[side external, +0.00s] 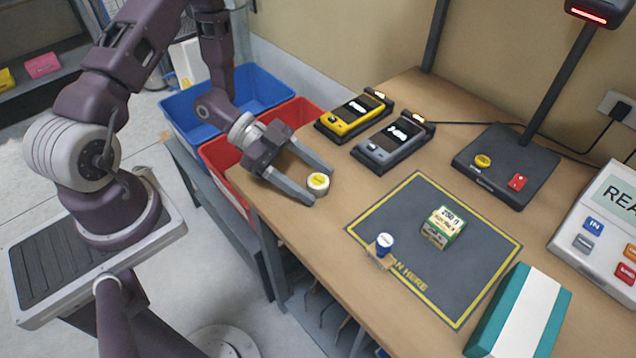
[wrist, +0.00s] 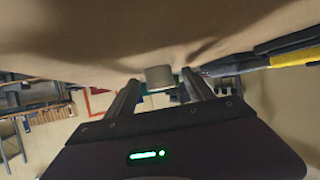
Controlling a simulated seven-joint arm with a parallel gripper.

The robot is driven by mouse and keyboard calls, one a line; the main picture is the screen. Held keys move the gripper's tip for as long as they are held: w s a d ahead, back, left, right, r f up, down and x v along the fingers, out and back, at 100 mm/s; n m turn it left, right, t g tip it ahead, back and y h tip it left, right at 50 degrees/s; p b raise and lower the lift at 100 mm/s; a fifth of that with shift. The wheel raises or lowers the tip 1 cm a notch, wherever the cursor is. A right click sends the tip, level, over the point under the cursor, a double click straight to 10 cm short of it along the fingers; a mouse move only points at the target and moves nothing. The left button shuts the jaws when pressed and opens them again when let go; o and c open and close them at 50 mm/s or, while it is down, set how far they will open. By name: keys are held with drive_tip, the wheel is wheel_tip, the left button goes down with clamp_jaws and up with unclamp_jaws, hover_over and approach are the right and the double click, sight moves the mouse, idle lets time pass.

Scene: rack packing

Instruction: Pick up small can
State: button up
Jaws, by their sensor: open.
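A small can (side external: 318,184) with a white side and a yellow-marked lid stands upright on the wooden table near its left edge. My gripper (side external: 322,187) is open, low over the table, with one finger on each side of this can near the fingertips. In the wrist view the can (wrist: 160,77) shows grey between the two fingers (wrist: 160,85). I cannot tell whether either finger touches it.
A green and cream box (side external: 442,228) stands on the yellow-edged mat (side external: 480,285). Red (side external: 213,153) and blue (side external: 180,105) bins are left of the table. A teal-white box (side external: 518,312) is at front right.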

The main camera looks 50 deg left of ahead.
clamp_jaws()
idle(0.3)
